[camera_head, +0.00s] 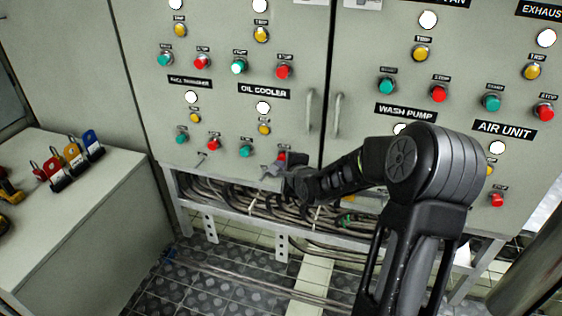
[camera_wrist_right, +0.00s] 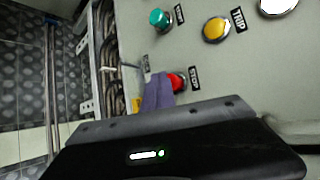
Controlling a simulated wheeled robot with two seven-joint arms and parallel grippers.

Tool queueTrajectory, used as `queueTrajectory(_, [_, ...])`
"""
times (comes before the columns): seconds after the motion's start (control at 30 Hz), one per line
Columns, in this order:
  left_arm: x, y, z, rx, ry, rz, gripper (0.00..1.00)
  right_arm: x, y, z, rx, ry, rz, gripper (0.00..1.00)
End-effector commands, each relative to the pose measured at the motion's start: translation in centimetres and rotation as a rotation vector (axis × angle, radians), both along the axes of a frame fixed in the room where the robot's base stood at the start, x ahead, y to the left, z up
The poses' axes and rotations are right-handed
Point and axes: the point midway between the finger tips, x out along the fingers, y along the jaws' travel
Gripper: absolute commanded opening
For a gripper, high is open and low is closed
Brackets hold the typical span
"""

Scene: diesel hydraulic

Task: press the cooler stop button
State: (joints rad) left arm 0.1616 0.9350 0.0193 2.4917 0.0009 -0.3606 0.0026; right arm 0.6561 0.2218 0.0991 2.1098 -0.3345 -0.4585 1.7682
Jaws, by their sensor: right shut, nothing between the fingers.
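The oil cooler group is on the grey cabinet under the "OIL COOLER" label (camera_head: 264,92). Its red stop button (camera_head: 282,155) is at the lower right of that group, partly hidden behind my right gripper in the head view. The stop button (camera_wrist_right: 178,82) also shows in the right wrist view, beside a "STOP" label. My right gripper (camera_head: 270,171) is shut and empty, with its fingertips close to the button. In the wrist view the fingers (camera_wrist_right: 157,94) overlap the button's edge; I cannot tell whether they touch it. My left gripper is out of view.
The green start button (camera_head: 246,151) and yellow trip button (camera_head: 264,129) are close by. A cabinet handle (camera_head: 310,112) stands out to the right. Bundled cables (camera_head: 235,197) run below the panel. A side bench (camera_head: 100,185) holds padlocks at left.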

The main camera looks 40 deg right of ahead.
Motion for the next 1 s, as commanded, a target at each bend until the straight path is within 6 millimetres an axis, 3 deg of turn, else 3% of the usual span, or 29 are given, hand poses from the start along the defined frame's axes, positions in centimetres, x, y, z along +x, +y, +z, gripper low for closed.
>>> queueTrajectory(0.47, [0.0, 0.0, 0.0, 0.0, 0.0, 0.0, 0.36, 0.1, -0.2, 0.0, -0.001, -0.001, -0.001, 0.0])
queueTrajectory(1.0, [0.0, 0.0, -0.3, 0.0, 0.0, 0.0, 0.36, -1.0, 1.3, 0.0, -0.001, -0.002, -0.001, 0.0])
